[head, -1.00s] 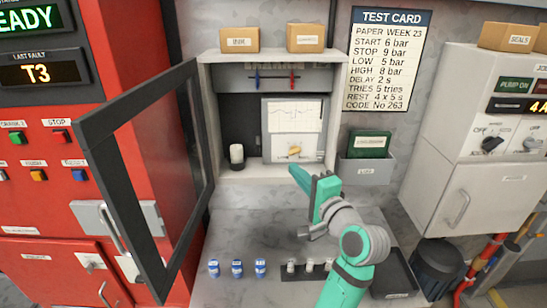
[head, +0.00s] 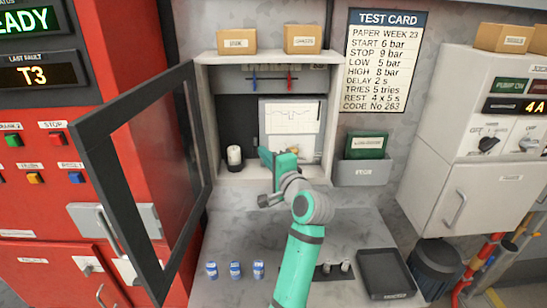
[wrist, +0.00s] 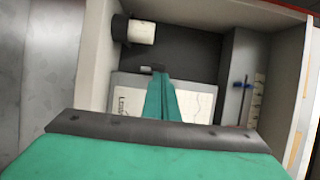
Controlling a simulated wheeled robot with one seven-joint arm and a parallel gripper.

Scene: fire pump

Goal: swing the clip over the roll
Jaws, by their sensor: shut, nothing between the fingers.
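My gripper (head: 265,155) is shut and empty, inside the open cabinet in front of the chart recorder's lower left part. In the wrist view its green fingers (wrist: 158,78) reach over the recorder to its edge on the roll's side. A small dark piece (wrist: 152,68) at that edge, close to the fingertips, may be the clip; I cannot tell if they touch. A white roll (head: 234,155) stands upright on the cabinet floor, left of the recorder. It also shows in the wrist view (wrist: 141,32). The recorder's chart paper (head: 292,115) shows above my gripper.
The glazed cabinet door (head: 72,135) stands open at the left. The cabinet's right wall (head: 328,125) is close to the recorder. Blue-labelled pots (head: 235,270) and a dark tray (head: 387,273) lie on the worktop below. A holder (head: 362,173) hangs at right.

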